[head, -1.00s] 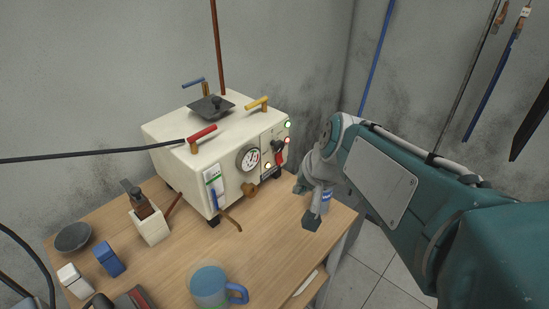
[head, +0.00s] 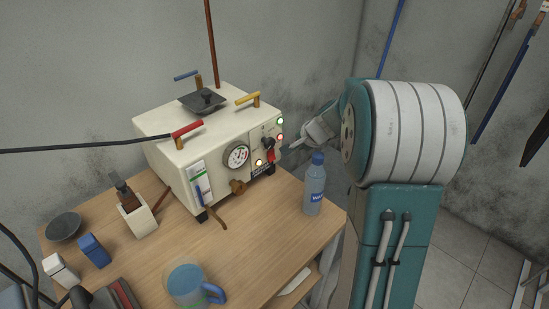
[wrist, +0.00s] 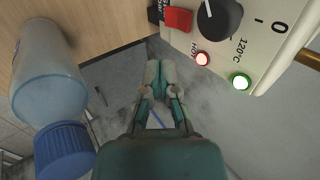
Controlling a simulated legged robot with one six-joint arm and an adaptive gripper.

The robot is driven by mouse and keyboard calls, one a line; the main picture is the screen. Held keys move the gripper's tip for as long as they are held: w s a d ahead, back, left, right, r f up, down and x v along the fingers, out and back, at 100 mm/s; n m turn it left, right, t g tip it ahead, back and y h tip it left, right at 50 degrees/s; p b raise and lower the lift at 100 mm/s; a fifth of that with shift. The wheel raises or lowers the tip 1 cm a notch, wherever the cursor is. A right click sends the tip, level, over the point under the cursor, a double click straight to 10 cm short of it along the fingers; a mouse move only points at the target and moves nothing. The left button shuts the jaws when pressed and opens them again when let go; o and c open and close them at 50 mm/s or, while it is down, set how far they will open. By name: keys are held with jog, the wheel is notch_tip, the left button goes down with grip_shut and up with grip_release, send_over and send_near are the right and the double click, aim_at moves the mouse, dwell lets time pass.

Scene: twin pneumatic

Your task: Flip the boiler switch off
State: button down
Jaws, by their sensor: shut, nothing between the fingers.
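The boiler (head: 185,160) is a cream box on the table, with a round gauge (head: 237,155) and lit lamps on its front. A red switch (head: 271,154) sits low on the right part of that front. In the wrist view the red switch (wrist: 178,20) is at the top, beside a dark knob (wrist: 220,18), a red lamp (wrist: 202,58) and a green lamp (wrist: 240,82). My gripper (head: 293,148) is just right of the panel, its fingers toward it. In the wrist view my gripper (wrist: 158,72) is shut and empty, apart from the switch.
A water bottle (head: 314,192) with a blue cap stands on the table just below my gripper; it is close on the left in the wrist view (wrist: 45,80). A blue mug (head: 188,285) is at the table's front. Small containers stand at the left.

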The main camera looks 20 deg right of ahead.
aim_at(274, 158)
jog(key=shift+a, duration=0.4)
jog(key=x, duration=1)
jog(key=shift+d, duration=0.2)
jog(key=shift+w+f, duration=0.15)
jog(key=shift+w, duration=0.1)
jog(key=shift+r, duration=0.8)
